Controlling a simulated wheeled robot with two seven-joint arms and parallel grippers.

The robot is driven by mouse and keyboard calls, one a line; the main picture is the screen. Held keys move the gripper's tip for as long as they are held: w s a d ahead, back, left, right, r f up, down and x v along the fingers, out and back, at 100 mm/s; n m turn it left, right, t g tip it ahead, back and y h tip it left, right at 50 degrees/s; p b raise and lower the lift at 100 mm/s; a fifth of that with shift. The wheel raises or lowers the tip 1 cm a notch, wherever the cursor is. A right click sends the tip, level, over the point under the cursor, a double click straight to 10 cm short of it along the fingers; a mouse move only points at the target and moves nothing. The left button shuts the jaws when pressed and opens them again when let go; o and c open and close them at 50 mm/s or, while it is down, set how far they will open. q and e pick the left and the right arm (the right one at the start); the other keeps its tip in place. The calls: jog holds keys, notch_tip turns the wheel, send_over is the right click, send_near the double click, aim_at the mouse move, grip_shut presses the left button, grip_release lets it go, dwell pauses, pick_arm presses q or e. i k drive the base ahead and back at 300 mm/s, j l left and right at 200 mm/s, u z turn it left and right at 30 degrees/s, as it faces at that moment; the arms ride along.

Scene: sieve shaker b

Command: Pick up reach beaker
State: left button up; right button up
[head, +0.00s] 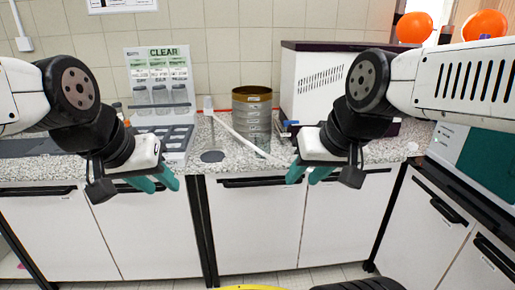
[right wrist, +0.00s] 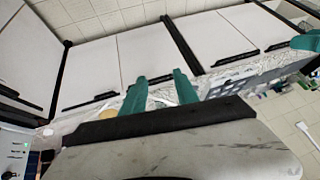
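I cannot clearly single out a beaker. My right gripper (head: 307,174) is in front of the counter too, right of the sieve stack. In the right wrist view its two teal fingers (right wrist: 160,92) are apart and empty.
A sign marked CLEAR (head: 161,54) with jars stands behind a slotted rack (head: 165,140). A white machine (head: 318,85) stands behind my right arm. Cabinets (head: 255,225) line the front.

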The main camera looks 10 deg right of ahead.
aim_at(262, 141)
jog(key=i+j, duration=0.15)
jog(key=i, duration=0.4)
jog(key=i+j, duration=0.1)
jog(key=i, duration=0.45)
jog(key=z, duration=0.05)
